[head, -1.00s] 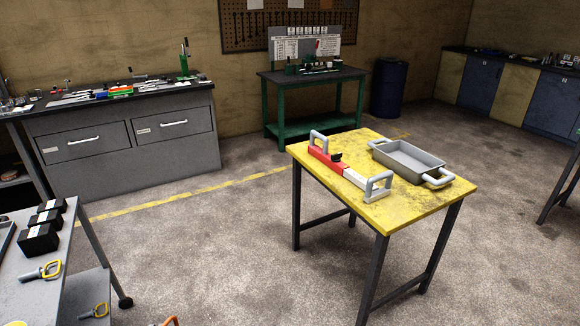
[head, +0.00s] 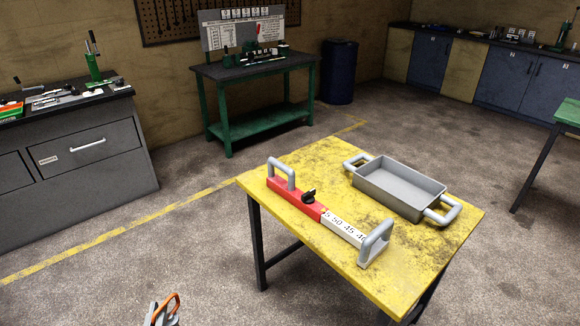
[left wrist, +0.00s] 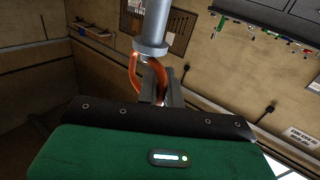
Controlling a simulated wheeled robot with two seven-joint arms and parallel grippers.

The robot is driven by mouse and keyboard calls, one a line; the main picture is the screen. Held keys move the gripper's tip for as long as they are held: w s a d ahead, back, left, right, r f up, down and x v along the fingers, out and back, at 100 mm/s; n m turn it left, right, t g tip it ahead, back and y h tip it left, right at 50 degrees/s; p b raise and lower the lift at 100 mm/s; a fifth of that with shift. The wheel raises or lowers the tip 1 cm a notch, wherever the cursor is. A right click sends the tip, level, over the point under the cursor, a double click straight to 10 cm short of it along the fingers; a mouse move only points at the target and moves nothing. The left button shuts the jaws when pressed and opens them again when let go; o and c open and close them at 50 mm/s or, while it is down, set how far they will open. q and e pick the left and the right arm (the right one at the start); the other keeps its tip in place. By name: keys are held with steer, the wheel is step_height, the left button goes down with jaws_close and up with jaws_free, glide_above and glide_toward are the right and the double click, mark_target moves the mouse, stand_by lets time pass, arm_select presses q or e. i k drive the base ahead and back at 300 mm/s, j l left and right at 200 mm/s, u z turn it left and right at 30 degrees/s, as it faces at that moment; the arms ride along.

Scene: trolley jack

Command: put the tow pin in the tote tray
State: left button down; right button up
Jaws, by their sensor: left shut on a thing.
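The grey tote tray (head: 400,187) stands on the right side of the yellow table, with a looped handle at each end, and looks empty. My left gripper (head: 160,318) shows at the bottom edge of the head view, well short of the table. It is shut on the tow pin's orange loop handle (head: 170,304). In the left wrist view the tow pin (left wrist: 153,30) has a thick grey shaft with a collar, and the dark fingers of my left gripper (left wrist: 160,92) close around the orange loop. The pin's far end is cut off. My right gripper is not in view.
A red and white bar (head: 320,215) with two grey handles lies on the yellow table (head: 310,160), left of the tray. A grey drawer cabinet (head: 90,165) is at left. A green bench (head: 255,105) and blue drum (head: 338,75) stand behind. Floor before the table is clear.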

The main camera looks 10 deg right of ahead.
mark_target(396, 192)
steer(key=i+z, duration=0.25)
steer(key=z, duration=0.15)
steer(key=i+j+z, duration=0.15)
steer(key=z, duration=0.2)
steer(key=i+j+z, duration=0.25)
steer(key=z, duration=0.15)
steer(key=i+j+z, duration=0.25)
steer(key=z, duration=0.15)
